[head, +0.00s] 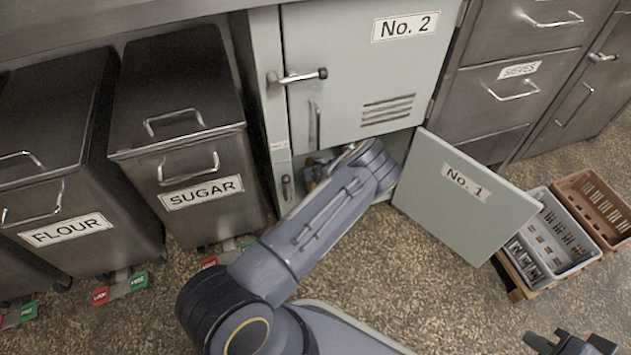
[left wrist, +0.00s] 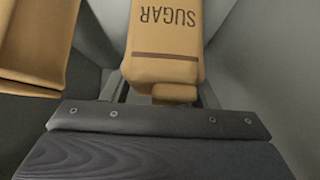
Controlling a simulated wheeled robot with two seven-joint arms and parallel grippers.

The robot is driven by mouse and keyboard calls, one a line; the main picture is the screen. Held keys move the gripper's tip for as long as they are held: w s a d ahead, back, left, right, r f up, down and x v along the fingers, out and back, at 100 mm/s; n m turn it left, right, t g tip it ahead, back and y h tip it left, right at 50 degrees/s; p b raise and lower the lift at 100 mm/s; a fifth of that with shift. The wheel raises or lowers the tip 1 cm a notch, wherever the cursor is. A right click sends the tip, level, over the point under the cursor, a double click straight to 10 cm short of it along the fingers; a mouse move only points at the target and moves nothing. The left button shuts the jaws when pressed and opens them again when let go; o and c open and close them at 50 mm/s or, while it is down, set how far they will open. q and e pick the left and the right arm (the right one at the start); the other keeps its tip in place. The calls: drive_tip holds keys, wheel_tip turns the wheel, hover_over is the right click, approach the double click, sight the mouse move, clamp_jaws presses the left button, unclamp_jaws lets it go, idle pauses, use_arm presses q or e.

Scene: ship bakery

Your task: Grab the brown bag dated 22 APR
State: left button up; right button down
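A brown paper bag printed SUGAR (left wrist: 165,40) shows upside down in the left wrist view, with a dark stripe below the word. No date is readable on it. My left gripper (left wrist: 165,90) has a finger at each side of this bag's near end; whether they press on it is unclear. A second brown bag (left wrist: 38,45) is at the left, its printing out of sight. In the head view my left arm reaches into the lower locker, and its gripper is hidden there. My right gripper (head: 571,345) is at the bottom right edge, fingers apart and empty.
The No. 1 door (head: 465,195) stands open, right of my left arm. The No. 2 door (head: 365,70) above is closed. Steel SUGAR (head: 185,125) and FLOUR (head: 60,160) bins stand left. A grey crate (head: 548,235) and a brown crate (head: 597,205) are at the right.

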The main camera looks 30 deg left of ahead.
use_arm(q)
clamp_jaws()
drive_tip(key=shift+r, duration=0.1)
drive_tip(key=shift+r, duration=0.1)
